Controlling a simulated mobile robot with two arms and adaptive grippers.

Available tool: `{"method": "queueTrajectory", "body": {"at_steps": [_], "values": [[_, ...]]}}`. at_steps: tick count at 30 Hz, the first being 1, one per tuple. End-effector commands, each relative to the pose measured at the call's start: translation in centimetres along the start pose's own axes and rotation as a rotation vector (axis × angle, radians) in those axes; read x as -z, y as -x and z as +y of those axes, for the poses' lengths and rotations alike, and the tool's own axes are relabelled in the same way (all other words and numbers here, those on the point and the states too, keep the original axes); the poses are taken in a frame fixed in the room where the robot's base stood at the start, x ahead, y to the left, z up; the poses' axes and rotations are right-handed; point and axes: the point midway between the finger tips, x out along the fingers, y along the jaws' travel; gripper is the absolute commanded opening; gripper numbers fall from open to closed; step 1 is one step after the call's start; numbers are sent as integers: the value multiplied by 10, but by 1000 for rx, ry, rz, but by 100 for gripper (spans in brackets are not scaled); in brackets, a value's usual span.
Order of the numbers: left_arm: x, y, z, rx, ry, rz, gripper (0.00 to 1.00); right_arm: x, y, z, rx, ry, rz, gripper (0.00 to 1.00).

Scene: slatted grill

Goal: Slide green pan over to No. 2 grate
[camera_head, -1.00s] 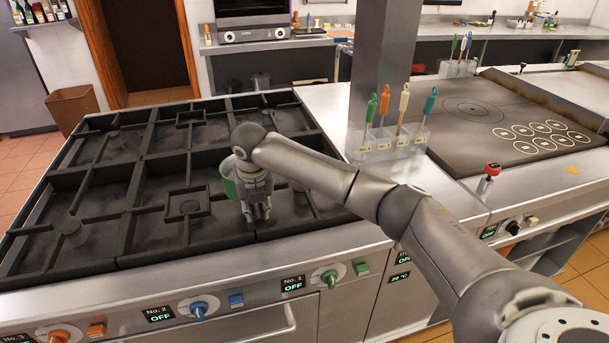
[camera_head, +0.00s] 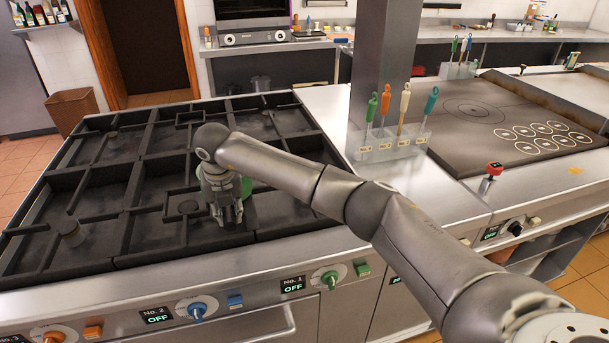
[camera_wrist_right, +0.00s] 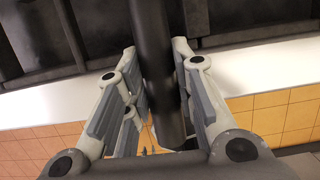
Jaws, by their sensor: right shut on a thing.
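My right gripper (camera_head: 228,217) is low over the front row of the black stove grates, near the bar between the front middle and front right grates. In the wrist view its fingers (camera_wrist_right: 158,70) are shut around a dark round handle (camera_wrist_right: 155,30). My left gripper is not in view.
The No. 1 label (camera_head: 292,284) and green knob (camera_head: 329,280) are on the stove front, right of No. 2. A clear holder (camera_head: 385,147) with several colored-handle utensils stands right of the stove, beside a steel pillar (camera_head: 385,50). The left grates look empty.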

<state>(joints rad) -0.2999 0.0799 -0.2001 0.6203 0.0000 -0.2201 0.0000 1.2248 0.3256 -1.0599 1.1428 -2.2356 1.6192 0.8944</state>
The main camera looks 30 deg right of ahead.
Motion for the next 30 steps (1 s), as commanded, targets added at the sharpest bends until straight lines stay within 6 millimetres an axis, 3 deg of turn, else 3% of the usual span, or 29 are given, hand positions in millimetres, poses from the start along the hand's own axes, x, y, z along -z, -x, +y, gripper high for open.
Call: {"method": "queueTrajectory", "body": {"at_steps": [14,30], "values": [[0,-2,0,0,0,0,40,0,0,6,-3,3,0,0],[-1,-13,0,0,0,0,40,-1,-1,42,-3,4,0,0]]}}
